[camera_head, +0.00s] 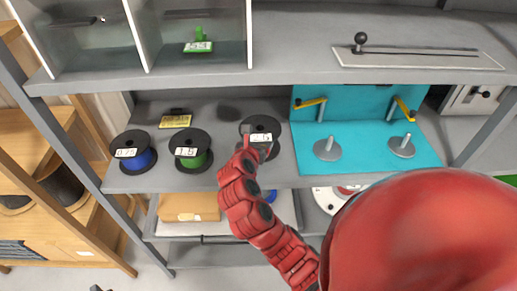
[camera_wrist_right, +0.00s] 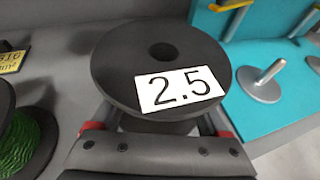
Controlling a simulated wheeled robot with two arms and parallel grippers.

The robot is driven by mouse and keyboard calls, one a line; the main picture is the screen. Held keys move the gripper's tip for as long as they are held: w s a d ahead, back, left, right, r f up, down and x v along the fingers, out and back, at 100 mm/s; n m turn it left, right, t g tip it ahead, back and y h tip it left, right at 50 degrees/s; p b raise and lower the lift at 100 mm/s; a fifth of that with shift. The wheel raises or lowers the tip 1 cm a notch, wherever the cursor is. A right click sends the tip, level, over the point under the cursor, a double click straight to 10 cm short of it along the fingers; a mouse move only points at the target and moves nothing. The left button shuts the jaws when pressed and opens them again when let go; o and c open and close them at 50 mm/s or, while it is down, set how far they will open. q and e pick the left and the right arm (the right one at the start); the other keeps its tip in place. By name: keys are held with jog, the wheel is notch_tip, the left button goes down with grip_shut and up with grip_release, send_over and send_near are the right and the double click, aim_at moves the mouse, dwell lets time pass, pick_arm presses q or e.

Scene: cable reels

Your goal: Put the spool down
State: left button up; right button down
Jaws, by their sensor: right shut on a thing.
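A black spool labelled 2.5 (camera_head: 263,124) is at the right end of the row on the grey middle shelf. It also fills the middle of the right wrist view (camera_wrist_right: 160,60), upright, with its round top flange and centre hole showing. My right gripper (camera_head: 256,147) is shut on this spool, with its red-marked fingers (camera_wrist_right: 160,128) on either side below the top flange. The spool's underside is hidden, so I cannot tell whether it touches the shelf. My left gripper is not in view.
A blue-wire spool (camera_head: 133,151) and a green-wire spool (camera_head: 191,150) stand to the left on the same shelf (camera_head: 225,112). A yellow tag (camera_head: 175,120) lies behind them. To the right, a turquoise panel (camera_head: 365,143) carries two metal posts with yellow arms. A shelf overhangs above.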

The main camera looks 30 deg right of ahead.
jog(key=shift+w, duration=0.25)
jog(key=shift+f, duration=0.25)
jog(key=shift+f+p, duration=0.6)
jog(key=shift+f, duration=0.9)
jog(key=shift+f, duration=0.1)
grip_release()
